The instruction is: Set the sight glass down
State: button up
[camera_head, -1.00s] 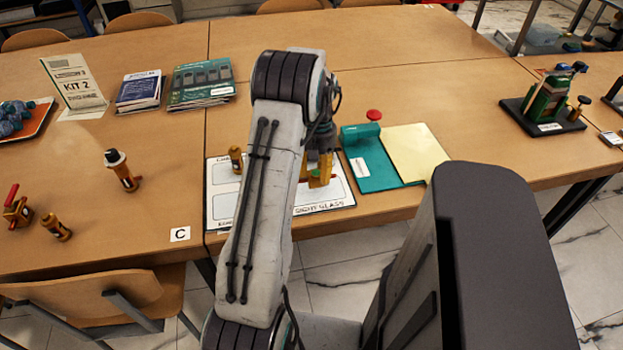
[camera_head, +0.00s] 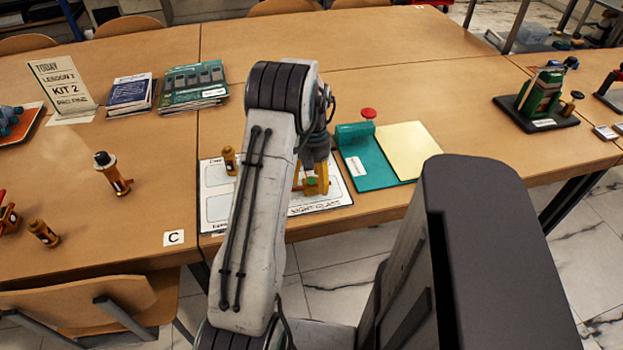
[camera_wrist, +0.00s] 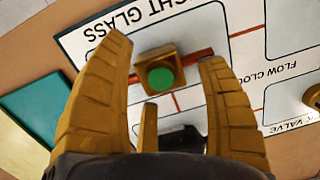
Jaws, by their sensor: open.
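The sight glass (camera_wrist: 160,78) shows in the wrist view as a square brass piece with a green round face. It appears to rest on the white printed mat (camera_wrist: 210,25), beside the printed words "SIGHT GLASS". My gripper (camera_wrist: 163,50) is open, with one brass-coloured finger on each side of the piece and visible gaps between. In the head view my gripper (camera_head: 314,178) is low over the right part of the mat (camera_head: 215,208), and my arm covers much of the mat. Exact contact with the mat is hard to tell.
Another brass part (camera_head: 230,160) stands on the mat's upper left. Brass parts (camera_head: 113,174) stand on the left table. The table beyond the mat is clear.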

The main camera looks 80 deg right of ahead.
aim_at(313, 176)
notch_tip(313, 176, up, 12)
jog(key=d+p, duration=0.1)
jog(key=shift+d, duration=0.2)
dwell(0.6)
jog(key=shift+r, duration=0.1)
